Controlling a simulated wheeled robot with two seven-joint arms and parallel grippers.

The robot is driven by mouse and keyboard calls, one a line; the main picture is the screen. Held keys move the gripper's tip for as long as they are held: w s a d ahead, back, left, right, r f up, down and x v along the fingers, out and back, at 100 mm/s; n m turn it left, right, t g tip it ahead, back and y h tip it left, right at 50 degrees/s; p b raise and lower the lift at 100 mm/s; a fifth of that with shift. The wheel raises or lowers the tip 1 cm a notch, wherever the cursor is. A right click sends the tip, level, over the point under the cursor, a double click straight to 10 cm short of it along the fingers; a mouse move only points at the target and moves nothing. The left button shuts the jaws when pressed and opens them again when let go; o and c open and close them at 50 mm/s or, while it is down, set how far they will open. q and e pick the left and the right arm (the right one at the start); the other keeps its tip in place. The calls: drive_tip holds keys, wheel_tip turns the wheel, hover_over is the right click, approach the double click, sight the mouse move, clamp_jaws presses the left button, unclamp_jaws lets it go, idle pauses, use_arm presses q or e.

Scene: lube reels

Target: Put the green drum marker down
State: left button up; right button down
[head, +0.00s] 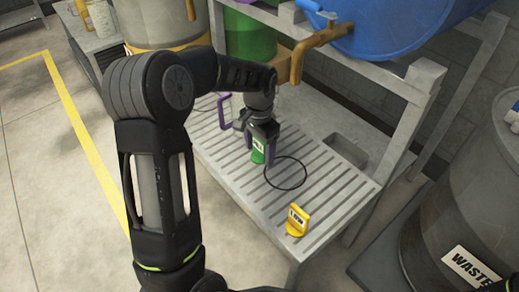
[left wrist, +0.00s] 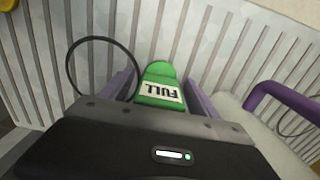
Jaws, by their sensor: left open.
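The green drum marker (head: 258,150) stands on the slatted grey bench top (head: 330,200), below my left gripper (head: 262,150). My right gripper is not in view.
A yellow marker (head: 297,220) stands near the bench's front right corner. A purple-handled container (head: 224,112) is close behind my gripper. A blue drum (head: 385,25) lies on the rack above. A grey WASTE drum (head: 455,190) stands at right.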

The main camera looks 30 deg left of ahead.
use_arm(q)
wheel_tip(320, 180, up, 12)
drive_tip(key=p, duration=0.4)
drive_tip(key=shift+c, duration=0.2)
